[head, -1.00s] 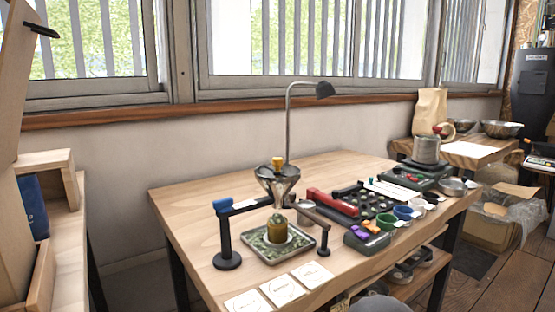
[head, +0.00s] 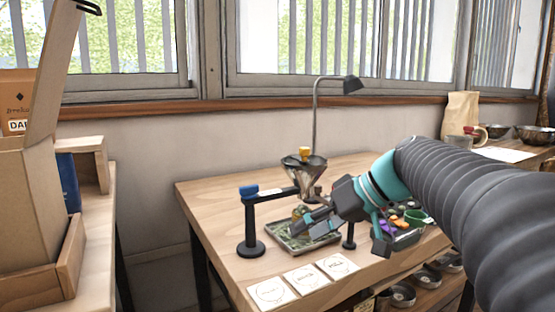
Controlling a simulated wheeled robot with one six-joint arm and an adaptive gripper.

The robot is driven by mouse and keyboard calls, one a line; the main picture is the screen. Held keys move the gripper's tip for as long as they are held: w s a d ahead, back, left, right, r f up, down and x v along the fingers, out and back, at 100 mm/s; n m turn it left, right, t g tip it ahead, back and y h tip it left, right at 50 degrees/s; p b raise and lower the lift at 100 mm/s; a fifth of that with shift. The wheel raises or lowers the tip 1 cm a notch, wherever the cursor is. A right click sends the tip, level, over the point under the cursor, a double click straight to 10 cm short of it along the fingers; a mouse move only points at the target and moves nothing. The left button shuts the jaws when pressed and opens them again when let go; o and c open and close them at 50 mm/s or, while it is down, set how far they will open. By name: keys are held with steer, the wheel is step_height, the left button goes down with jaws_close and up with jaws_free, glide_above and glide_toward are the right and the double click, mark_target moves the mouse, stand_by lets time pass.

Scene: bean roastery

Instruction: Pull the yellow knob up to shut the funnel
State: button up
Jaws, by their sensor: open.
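The yellow knob (head: 305,152) sits on top of the steel funnel (head: 304,172), in the head view's middle. The funnel is held upright over the tray by a dark stand with a blue-topped post (head: 249,222) on its left. My gripper (head: 297,229) is open and reaches in from the right, lower than the knob and funnel and apart from the knob. It covers much of the metal tray (head: 279,240) and most of the container standing in it. My arm hides the right part of the table.
Three white cards (head: 305,278) lie along the table's front edge. The table's back left is bare. A cardboard box (head: 30,205) stands on a shelf at the far left.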

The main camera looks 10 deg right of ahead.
steer(key=w+d+r+n+t+y+b, duration=0.1)
steer(key=w+d+r+n+y+b, duration=0.1)
steer(key=w+d+r+n+y, duration=0.35)
steer(key=n+t+y+b, duration=0.1)
steer(key=n+y, duration=0.2)
steer(key=n, duration=0.1)
glide_toward(304, 150)
steer(key=shift+m+h, duration=0.25)
steer(key=x, duration=0.5)
steer(key=w+x, duration=0.1)
steer(key=x, duration=0.4)
steer(key=shift+d, duration=0.2)
jaws_close()
